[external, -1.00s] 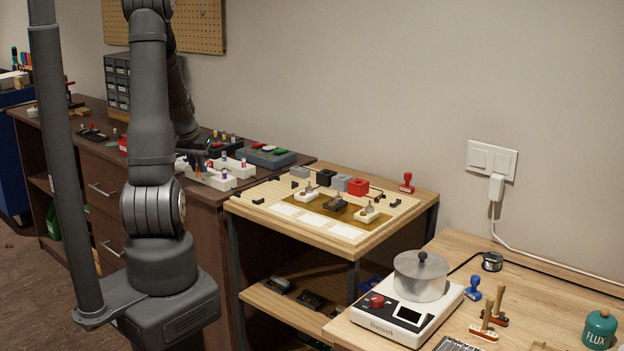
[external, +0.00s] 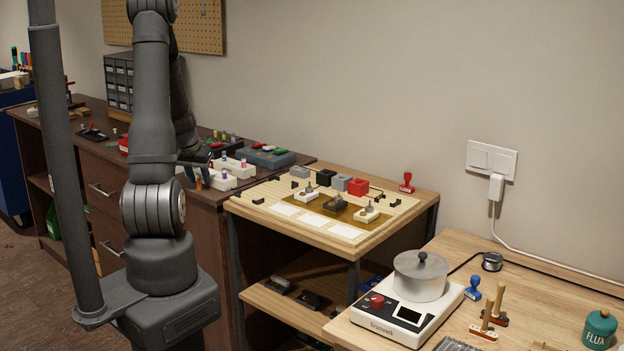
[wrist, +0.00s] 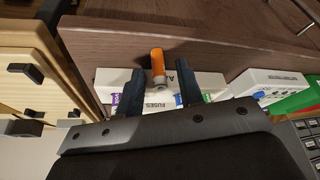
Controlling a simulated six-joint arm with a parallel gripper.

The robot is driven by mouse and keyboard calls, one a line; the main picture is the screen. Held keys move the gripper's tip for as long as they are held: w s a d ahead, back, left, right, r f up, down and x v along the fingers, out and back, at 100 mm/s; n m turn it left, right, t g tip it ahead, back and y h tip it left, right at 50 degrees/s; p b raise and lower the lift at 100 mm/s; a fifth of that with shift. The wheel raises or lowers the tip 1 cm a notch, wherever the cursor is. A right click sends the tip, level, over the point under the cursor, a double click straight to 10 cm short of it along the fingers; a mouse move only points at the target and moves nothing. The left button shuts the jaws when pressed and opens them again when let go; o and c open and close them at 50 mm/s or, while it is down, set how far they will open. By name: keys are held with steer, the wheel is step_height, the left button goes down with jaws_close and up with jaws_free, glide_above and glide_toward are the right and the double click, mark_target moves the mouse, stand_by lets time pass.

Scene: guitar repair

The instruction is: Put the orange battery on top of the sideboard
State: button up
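The orange battery (wrist: 157,66) shows between the two fingers of my gripper (wrist: 160,70) in the wrist view, with a gap on either side of it. It appears to stand upright on the dark wooden sideboard (wrist: 220,35), beside the white fuses box (wrist: 206,82). In the external view the battery (external: 198,184) is a small orange spot at the left end of the white box, below my gripper (external: 194,165). My gripper is open. The battery's contact with the sideboard is hard to see.
A second white box (wrist: 268,84) and a grey-blue case (external: 266,157) lie along the sideboard. Small parts drawers (external: 118,80) stand farther left. A light wooden table (external: 240,205) with blocks adjoins it on the right. Bare sideboard top lies in front of the boxes.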

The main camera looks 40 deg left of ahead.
steer(key=shift+s+r, duration=0.1)
steer(key=shift+r, duration=0.4)
steer(key=v, duration=1.1)
steer(key=x, duration=1.2)
steer(key=shift+s+d, duration=0.1)
steer(key=shift+r, duration=0.5)
